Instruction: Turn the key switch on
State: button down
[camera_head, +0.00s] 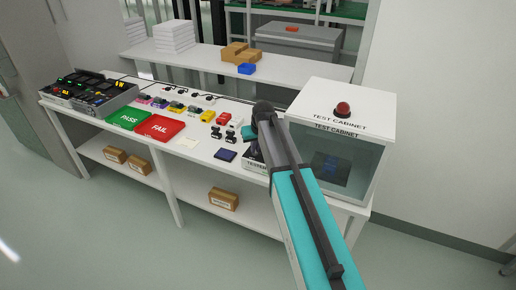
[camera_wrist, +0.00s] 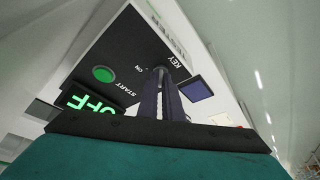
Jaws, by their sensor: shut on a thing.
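In the wrist view my gripper (camera_wrist: 160,76) reaches down to the black panel (camera_wrist: 128,42) of the tester, at the spot marked KEY. Its two dark fingers are close together, shut on the key switch, which they mostly hide. The word ON is printed beside them. A green START button (camera_wrist: 103,74) and a lit green display (camera_wrist: 88,98) reading OFF are to the left on the panel. In the head view the tester (camera_head: 253,160) is partly hidden behind my arm, and my fingertips are hidden there.
The glass-fronted test cabinet (camera_head: 340,120) with a red button (camera_head: 343,109) stands close right of my arm. Left of the tester are a dark blue pad (camera_head: 225,155), a red FAIL mat (camera_head: 160,127) and a green PASS mat (camera_head: 129,118). Open floor lies in front.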

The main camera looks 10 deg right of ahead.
jog(key=m, duration=0.2)
jog(key=m+h+b, duration=0.1)
jog(key=m, duration=0.1)
jog(key=shift+a+f+h, duration=0.1)
jog(key=shift+a+h, duration=0.05)
jog(key=shift+h, duration=0.15)
jog(key=m+h+b, duration=0.1)
jog(key=m, duration=0.1)
jog(key=m+b, duration=0.1)
jog(key=m, duration=0.2)
jog(key=shift+w+a+g+h, duration=0.15)
jog(key=shift+w+g+h, duration=0.05)
jog(key=shift+g+h, duration=0.2)
jog(key=m+b, duration=0.1)
jog(key=m, duration=0.1)
jog(key=m+g+h+b, duration=0.1)
jog(key=m, duration=0.2)
jog(key=shift+w+g, duration=0.15)
jog(key=shift+g, duration=0.15)
jog(key=shift+m+g+h+b, duration=0.3)
jog(key=shift+m+g+b, duration=0.25)
jog(key=shift+m, duration=1.25)
jog(key=c, duration=1.9)
grip_release()
jog(key=shift+a, duration=0.1)
